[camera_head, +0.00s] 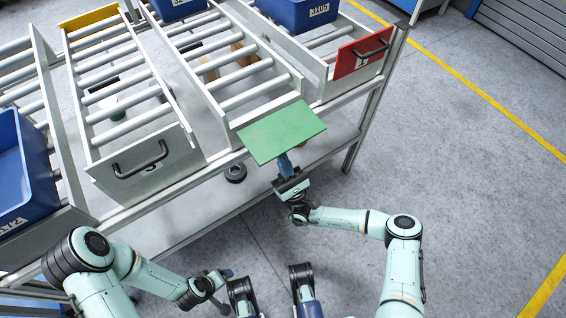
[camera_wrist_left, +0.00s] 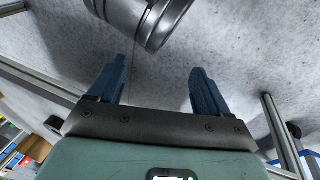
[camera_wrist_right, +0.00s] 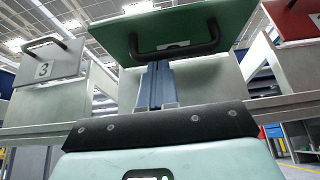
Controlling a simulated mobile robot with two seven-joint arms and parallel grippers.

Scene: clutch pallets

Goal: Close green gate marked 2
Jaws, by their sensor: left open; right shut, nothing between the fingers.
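The green gate (camera_head: 282,132) is at the front end of the middle roller lane. It is tilted outward, with its broad inner face turned up to the head camera. In the right wrist view the green gate (camera_wrist_right: 215,22) shows its outer face, with a black handle (camera_wrist_right: 175,52) and a pale label partly hidden behind it. My right gripper (camera_head: 284,163) is shut and empty, in front of and below the gate. Its fingers (camera_wrist_right: 157,66) are close to the handle; I cannot tell whether they touch it. My left gripper (camera_wrist_left: 158,68) is open and empty, low and away from the gate.
A grey gate (camera_head: 148,160) with a handle is upright on the left lane; it reads 3 in the right wrist view (camera_wrist_right: 46,62). A red gate (camera_head: 361,55) is upright on the right lane. Blue crates (camera_head: 303,12) stand on the rollers. The floor at right is clear.

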